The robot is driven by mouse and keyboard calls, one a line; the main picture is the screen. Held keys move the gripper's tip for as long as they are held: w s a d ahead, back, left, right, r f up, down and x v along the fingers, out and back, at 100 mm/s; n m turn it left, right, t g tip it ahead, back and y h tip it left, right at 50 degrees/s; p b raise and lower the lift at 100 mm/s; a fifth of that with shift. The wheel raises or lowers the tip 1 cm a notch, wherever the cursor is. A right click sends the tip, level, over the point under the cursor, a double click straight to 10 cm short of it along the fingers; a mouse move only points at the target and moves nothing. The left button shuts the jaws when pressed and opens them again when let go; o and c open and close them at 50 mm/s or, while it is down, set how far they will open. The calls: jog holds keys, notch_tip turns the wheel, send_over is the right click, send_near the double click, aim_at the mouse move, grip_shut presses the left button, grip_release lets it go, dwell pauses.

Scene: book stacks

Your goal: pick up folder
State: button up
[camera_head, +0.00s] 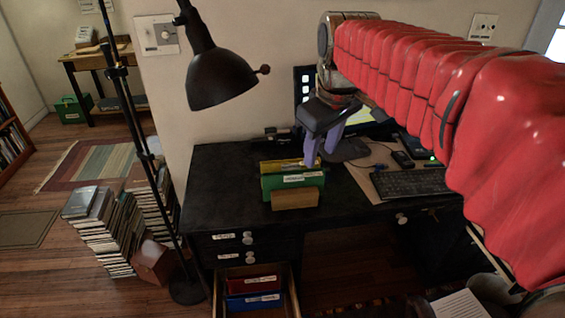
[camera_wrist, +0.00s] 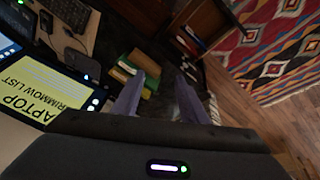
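A green folder (camera_head: 292,182) with a white label stands upright on the black desk, behind a small wooden block or holder front (camera_head: 295,198). A yellow folder (camera_head: 284,166) stands just behind the green one. A red folder (camera_head: 251,284) and a blue folder (camera_head: 253,301) lie in the open drawer below. My gripper (camera_head: 322,150) has two purple fingers spread apart and empty, above and behind the right end of the yellow folder. In the wrist view the open fingers (camera_wrist: 160,78) point toward the green folder (camera_wrist: 149,83); the left finger partly overlaps the folder group.
The black desk (camera_head: 225,195) is bare at left. A lamp (camera_head: 220,78) hangs at upper left. A keyboard (camera_head: 410,182) and lit screen (camera_wrist: 50,90) are near the arm. The open drawer (camera_head: 292,300) juts out in front. Book stacks (camera_head: 105,235) stand on the floor at left.

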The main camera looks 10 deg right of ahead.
jog(key=w+f+n+g, duration=0.1)
jog(key=w+f+n, duration=0.3)
jog(key=w, duration=0.8)
jog(key=w+f+n+g, duration=0.2)
jog(key=w+f+n, duration=0.2)
jog(key=w, duration=0.8)
jog(key=w+f+n, duration=0.3)
jog(key=w+f, duration=0.2)
jog(key=f, duration=0.3)
jog(key=shift+f+n+g, duration=0.25)
jog(key=shift+n+g, duration=0.05)
jog(key=shift+n, duration=0.1)
notch_tip(320, 180, down, 9)
jog(key=shift+r, duration=0.2)
jog(key=shift+s, duration=0.1)
